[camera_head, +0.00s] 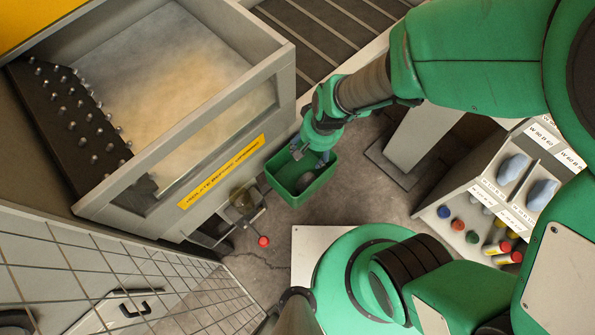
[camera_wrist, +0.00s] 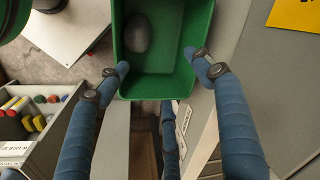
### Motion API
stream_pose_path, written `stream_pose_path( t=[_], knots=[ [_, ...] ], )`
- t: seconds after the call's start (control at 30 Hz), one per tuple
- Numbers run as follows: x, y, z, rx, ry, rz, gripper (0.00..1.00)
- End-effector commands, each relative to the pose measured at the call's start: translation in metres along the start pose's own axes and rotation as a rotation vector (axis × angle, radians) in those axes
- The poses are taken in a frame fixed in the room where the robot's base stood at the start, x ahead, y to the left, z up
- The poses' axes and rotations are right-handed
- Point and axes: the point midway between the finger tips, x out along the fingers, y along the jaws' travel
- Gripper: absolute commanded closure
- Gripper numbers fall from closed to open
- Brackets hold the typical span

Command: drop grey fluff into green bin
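The green bin (camera_head: 286,189) stands open on the floor side of the large grey machine, near the middle of the head view. In the wrist view the bin (camera_wrist: 183,84) fills the upper middle. A dark grey rounded lump, the grey fluff (camera_wrist: 137,35), lies inside it at the left; it also shows in the bin in the head view (camera_head: 305,181). My gripper (camera_head: 304,152) is above the bin's far edge.
A large grey machine with a window (camera_head: 215,140) and yellow label stands left of the bin. A red-knobbed lever (camera_head: 263,241) is just below it. A rack (camera_head: 490,190) at right holds blue-grey lumps and coloured cylinders. A wire mesh panel (camera_head: 110,270) is at lower left.

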Motion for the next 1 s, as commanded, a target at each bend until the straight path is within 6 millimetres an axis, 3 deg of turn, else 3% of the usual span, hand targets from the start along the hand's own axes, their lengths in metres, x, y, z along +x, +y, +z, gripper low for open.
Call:
stream_pose_path(
  t=[0.37,1.0],
  knots=[
    [-0.01,0.0,0.0,0.0,0.0,-0.001,0.34],
    [-0.102,0.0,-0.001,-0.001,0.002,-0.001,0.34]
  ],
)
